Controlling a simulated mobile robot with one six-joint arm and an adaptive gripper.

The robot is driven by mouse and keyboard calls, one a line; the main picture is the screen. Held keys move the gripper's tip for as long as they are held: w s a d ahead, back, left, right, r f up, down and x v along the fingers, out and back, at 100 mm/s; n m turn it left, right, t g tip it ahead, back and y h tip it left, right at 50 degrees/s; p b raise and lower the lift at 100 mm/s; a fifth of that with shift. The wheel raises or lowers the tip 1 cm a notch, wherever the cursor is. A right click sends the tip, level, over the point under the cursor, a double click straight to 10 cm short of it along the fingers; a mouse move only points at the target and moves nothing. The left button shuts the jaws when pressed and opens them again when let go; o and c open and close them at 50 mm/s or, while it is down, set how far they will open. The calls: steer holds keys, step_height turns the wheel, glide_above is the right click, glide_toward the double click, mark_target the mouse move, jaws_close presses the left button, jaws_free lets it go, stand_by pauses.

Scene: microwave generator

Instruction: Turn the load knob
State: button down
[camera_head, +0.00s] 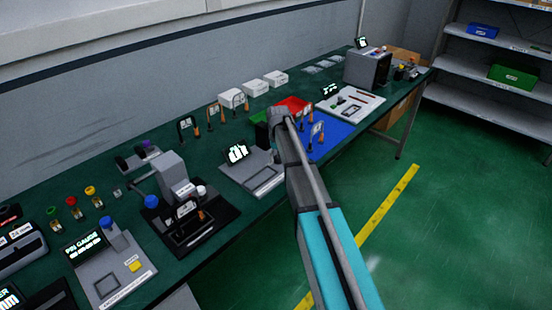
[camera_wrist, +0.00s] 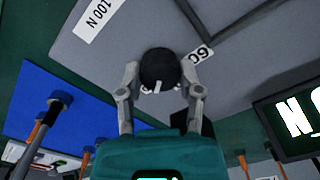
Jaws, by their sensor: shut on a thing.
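The load knob (camera_wrist: 160,66) is a round black knob on a grey panel (camera_wrist: 130,40), seen in the wrist view. My gripper (camera_wrist: 161,78) has one grey finger on each side of the knob and is shut on it. A small light pointer mark shows at the knob's near edge. A "60" label (camera_wrist: 201,54) is just right of the knob, and a "100 N" label (camera_wrist: 100,18) is up and left. In the head view my arm hides the knob and the gripper's fingers.
A display (camera_wrist: 295,118) stands right of the panel in the wrist view. In the head view, a blue mat (camera_head: 335,136), a red bin (camera_head: 292,104) and a grey device with a screen (camera_head: 238,153) lie around my arm on the green bench. Shelves (camera_head: 490,65) stand at right.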

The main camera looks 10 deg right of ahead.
steer(key=shift+s+m, duration=0.2)
steer(key=shift+m, duration=0.5)
steer(key=shift+c, duration=1.3)
jaws_free()
steer(key=shift+w, duration=0.1)
steer(key=shift+r, duration=0.15)
